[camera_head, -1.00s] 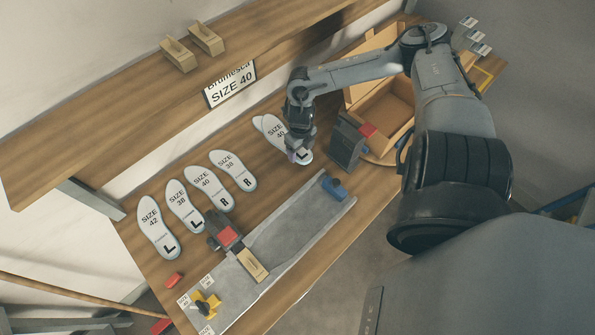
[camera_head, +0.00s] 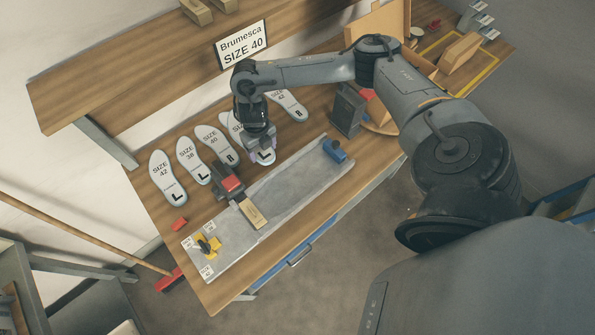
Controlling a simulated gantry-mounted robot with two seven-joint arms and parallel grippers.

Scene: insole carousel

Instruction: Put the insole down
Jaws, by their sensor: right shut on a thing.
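My right gripper (camera_head: 262,155) points down over the wooden table, just right of the row of insoles and above the back edge of the grey fixture strip. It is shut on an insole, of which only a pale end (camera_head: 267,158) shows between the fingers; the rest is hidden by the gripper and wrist. The row holds a size 42 L insole (camera_head: 167,177), a size 38 L insole (camera_head: 192,160) and a size 40 R insole (camera_head: 215,144). Another insole (camera_head: 233,124) is partly hidden behind my wrist. My left gripper is not in view.
A size 42 R insole (camera_head: 289,105) lies behind my forearm. The "Brumesca SIZE 40" sign (camera_head: 242,44) hangs above. A dark box (camera_head: 347,109) and open carton (camera_head: 377,25) stand right.

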